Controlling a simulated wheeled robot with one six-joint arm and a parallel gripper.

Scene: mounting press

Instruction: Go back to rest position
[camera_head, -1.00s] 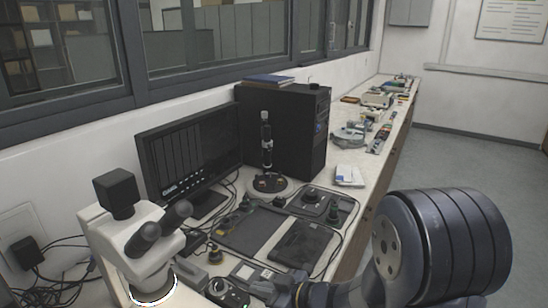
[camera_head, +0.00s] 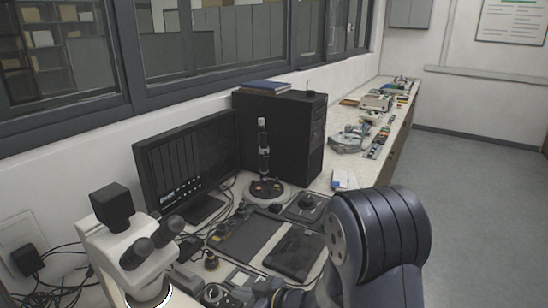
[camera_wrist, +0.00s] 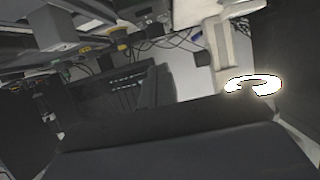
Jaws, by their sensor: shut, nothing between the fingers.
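My arm's thick dark ribbed link rises at the lower right of the head view, in front of the bench's near edge. The arm reaches left from it, low over the front of the bench. In the wrist view the broad dark body of my gripper (camera_wrist: 180,150) fills the bottom. It is shut, with nothing held in view. Its fingertips are not clearly made out, and the head view does not show them. A white ring light (camera_wrist: 253,85) glows beyond it at the right of the wrist view, apart from the gripper.
A white microscope (camera_head: 130,248) stands at the bench's near left. A monitor (camera_head: 180,155) and black computer tower (camera_head: 280,135) stand along the wall. A dark mat (camera_head: 250,238), a flat black pad (camera_head: 295,252) and small devices crowd the bench beside my arm. The floor (camera_head: 480,190) at right is clear.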

